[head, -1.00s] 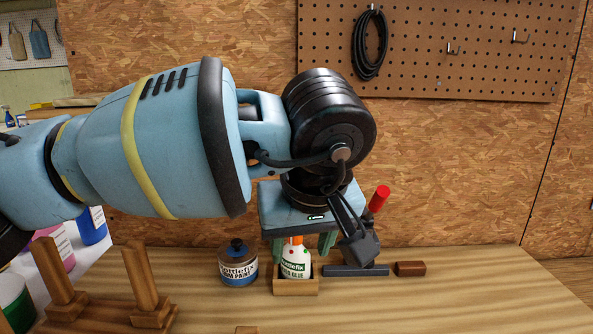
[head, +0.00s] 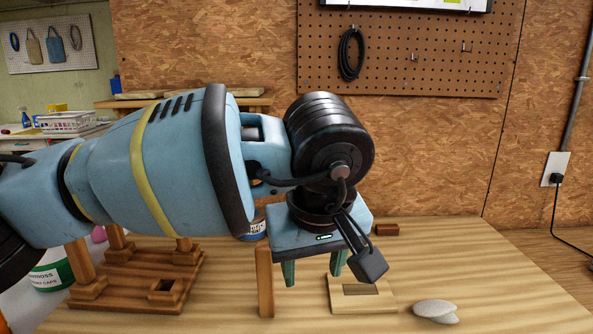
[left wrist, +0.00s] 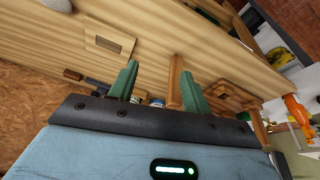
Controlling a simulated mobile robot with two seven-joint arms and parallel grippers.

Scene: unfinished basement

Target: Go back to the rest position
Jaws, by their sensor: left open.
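My left arm crosses the head view from the left. My left gripper (head: 313,272) points down over the wooden workbench (head: 480,270), its two green fingers apart with nothing seen between them. It also shows in the left wrist view (left wrist: 158,88), fingers spread. In the head view an upright wooden post (head: 264,283) stands just left of the fingers; it shows between them in the wrist view (left wrist: 175,82), and I cannot tell if they touch. My right gripper is not in view.
A wooden peg rack (head: 130,277) stands at left, a pale wooden block with a recess (head: 345,305) right of the gripper. A paint jar (head: 252,229) is mostly hidden. The bench's right side is clear.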

